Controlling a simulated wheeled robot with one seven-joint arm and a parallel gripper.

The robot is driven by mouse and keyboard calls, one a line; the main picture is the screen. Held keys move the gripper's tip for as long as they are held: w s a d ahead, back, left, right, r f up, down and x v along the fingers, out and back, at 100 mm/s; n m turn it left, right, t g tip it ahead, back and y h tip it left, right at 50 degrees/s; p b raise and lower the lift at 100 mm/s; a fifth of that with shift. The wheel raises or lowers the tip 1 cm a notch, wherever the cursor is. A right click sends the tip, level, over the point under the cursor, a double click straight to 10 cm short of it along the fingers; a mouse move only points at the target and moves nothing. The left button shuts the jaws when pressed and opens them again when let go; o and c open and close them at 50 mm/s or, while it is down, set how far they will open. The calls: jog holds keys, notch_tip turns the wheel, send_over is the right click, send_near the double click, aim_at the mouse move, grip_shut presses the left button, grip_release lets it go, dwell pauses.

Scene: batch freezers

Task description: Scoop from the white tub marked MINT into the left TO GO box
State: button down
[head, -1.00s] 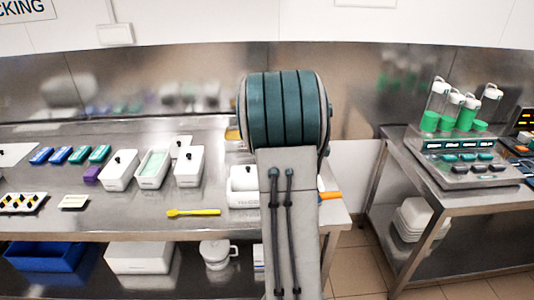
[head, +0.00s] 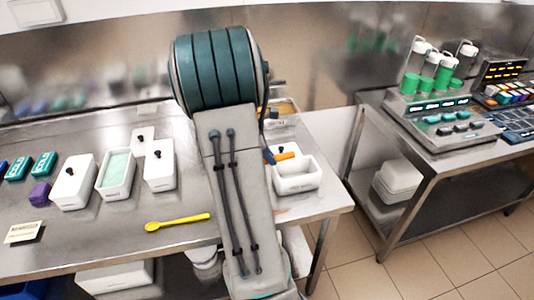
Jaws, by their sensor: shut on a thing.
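An open white tub (head: 112,192) with pale mint-green contents stands between lidded white tubs on the steel table; I cannot read its marking. A white open box (head: 296,186) with printing too small to read on its front stands right of my arm. I cannot tell whether it is a TO GO box or which one. An orange handle (head: 286,156) shows over its back edge, close beside my arm. A yellow spoon (head: 178,222) lies near the table's front edge. My own arm covers the middle of the view and hides my gripper.
A second steel table (head: 440,145) with green-filled containers stands right, across a floor gap.

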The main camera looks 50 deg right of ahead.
jog(key=a+r+g+h+b, duration=0.1)
jog(key=w+r+g+h+b, duration=0.1)
jog(key=h, duration=0.1)
jog(key=shift+w+a+r+b, duration=0.1)
jog(key=shift+a+r+b, duration=0.2)
jog(key=shift+a+b, duration=0.1)
jog(key=a+r+g+h, duration=0.1)
jog(key=w+a+r+g+h+p, duration=0.1)
jog(key=w+a+r+h, duration=0.1)
jog(key=r+h, duration=0.1)
jog(key=shift+g+p, duration=0.35)
jog(key=shift+g, duration=0.05)
jog(key=shift+w+a+r+g+h+p, duration=0.15)
jog(key=shift+w+a+g+h+p, duration=0.1)
jog(key=shift+w+a+g+h, duration=0.25)
jog(key=shift+w+a+r+g+h+p, duration=0.15)
jog(key=shift+w+a+g+h+p, duration=0.15)
jog(key=shift+a+h, duration=0.4)
jog(key=shift+w+a+r+g+h+p, duration=0.15)
jog(key=shift+w+a+g+h, duration=0.25)
jog(key=shift+h, duration=0.4)
jog(key=shift+s, duration=0.15)
